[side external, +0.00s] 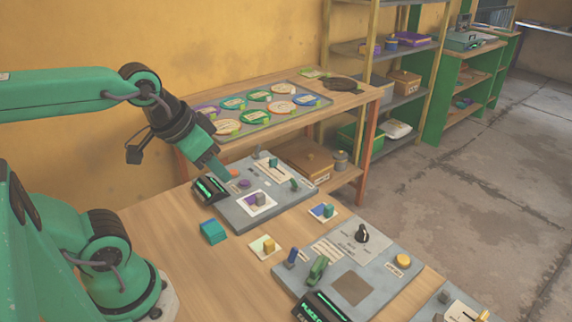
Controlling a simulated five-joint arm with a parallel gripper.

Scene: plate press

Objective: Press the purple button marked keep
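A small round purple button (244,184) sits on the grey panel (285,209) in the middle of the picture. Any marking on it is too small to read. An orange-red button (234,172) lies just behind it. My gripper (227,177) points down at the panel, its tip slightly left of the purple button and seemingly above the surface. It appears apart from the button, though the height is hard to judge. The fingers look like one narrow wedge from here, so I cannot tell whether they are open or shut. No held object shows.
On the panel are a white card with purple and grey blocks (256,201), a green lever (295,184) and a black display (210,189). A teal block (213,231) lies in front. A second panel (385,285) stands at lower right. A tray of round plates (262,119) is behind.

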